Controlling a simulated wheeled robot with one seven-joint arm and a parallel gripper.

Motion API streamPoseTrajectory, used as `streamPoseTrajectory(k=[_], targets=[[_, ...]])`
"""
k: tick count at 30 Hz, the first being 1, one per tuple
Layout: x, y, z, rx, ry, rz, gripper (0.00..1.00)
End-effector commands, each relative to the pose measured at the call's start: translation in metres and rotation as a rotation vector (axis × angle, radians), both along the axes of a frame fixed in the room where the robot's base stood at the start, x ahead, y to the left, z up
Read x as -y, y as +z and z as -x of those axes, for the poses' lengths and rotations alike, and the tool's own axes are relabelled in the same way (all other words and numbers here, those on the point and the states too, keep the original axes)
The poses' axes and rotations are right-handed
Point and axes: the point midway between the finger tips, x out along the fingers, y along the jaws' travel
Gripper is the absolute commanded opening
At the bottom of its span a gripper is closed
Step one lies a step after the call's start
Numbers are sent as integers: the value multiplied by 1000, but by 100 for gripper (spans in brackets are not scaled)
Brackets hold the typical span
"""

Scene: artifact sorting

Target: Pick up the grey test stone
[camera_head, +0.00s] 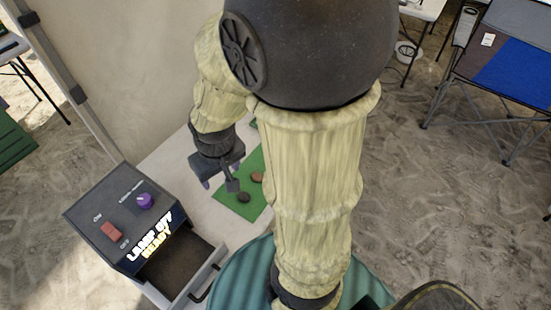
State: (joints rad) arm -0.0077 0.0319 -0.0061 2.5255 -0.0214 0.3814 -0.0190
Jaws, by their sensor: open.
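A dark grey stone (243,197) lies on a green mat (228,201) on the pale table; from its colour it may be the grey test stone, but I cannot be certain. A brown stone (257,176) lies on the same mat, a little behind and to the right of it. My gripper (220,184) is open and points down, just left of the dark stone, with one finger close to it. I cannot tell whether that finger touches it. My arm hides the right part of the mat and whatever may lie there.
A box device (88,216) with a red switch, a purple knob and a lit "LAMP OFF READY" display stands at the left front. Its open tray (180,265) extends in front. A tent pole and cloth wall rise behind the table. A blue folding chair (510,65) stands at far right.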

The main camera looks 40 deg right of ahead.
Motion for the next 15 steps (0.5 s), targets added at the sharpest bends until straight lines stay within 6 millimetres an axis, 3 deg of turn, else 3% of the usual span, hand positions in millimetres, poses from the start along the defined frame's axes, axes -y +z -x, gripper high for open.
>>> streamPoseTrajectory(k=[8, 15], targets=[[18, -52, -51, -218, 251, 130, 64], [46, -106, -101, -468, 499, 297, 64]])
